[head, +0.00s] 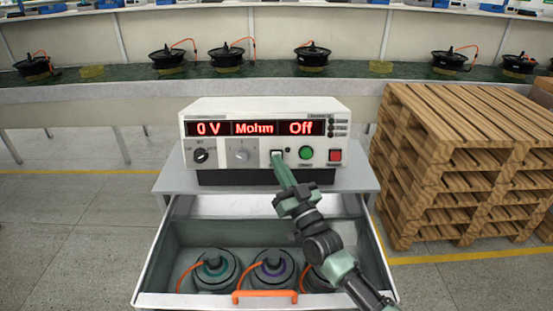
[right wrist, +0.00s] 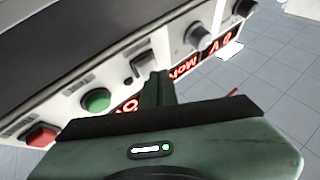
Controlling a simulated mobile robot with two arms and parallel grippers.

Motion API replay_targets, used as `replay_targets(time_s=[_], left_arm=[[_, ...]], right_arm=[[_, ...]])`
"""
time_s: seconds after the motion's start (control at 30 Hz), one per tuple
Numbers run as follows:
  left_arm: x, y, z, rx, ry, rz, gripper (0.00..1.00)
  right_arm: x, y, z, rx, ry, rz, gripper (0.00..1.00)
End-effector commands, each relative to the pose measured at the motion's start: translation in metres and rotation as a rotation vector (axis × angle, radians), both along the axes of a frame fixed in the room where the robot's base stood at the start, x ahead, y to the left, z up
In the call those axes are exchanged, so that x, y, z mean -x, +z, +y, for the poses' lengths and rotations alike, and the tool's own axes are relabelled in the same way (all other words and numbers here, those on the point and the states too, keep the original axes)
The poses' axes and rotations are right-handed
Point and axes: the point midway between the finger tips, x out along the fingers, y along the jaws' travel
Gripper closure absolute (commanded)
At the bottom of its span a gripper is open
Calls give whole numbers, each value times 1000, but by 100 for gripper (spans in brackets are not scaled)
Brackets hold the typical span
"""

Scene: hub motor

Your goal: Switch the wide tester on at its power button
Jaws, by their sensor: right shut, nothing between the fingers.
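The wide white tester (head: 258,108) stands on a grey cabinet top. Its red display reads "0 V", "Mohm" and "Off". The power button (head: 277,155), a small rocker-like switch, is on the lower front panel, left of a green button (head: 306,153) and a red button (head: 335,155). My right gripper (head: 282,170) is shut and empty, its tips just below the power button. In the right wrist view the closed fingertips (right wrist: 157,82) are right by the switch (right wrist: 145,63); I cannot tell whether they touch it. My left gripper is not in view.
An open drawer (head: 160,243) below the tester holds several hub motors with orange cables, under my right arm. Stacked wooden pallets (head: 470,150) stand at the right. A conveyor (head: 120,80) with more motors runs behind. The floor at left is clear.

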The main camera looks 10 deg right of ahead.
Motion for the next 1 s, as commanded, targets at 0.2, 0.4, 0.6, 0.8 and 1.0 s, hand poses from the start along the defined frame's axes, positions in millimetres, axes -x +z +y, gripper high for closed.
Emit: replay_targets(time_s=[0.2,0.4,0.6,0.8,1.0], left_arm=[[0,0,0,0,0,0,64],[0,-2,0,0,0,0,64],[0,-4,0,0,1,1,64],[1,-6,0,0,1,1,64],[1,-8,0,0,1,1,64]], right_arm=[[0,0,0,0,0,0,100],[-2,0,0,0,0,-1,100],[-4,-1,-1,0,0,-1,100],[-6,-1,-1,1,-1,-1,100],[-9,-2,-2,0,0,0,100]])
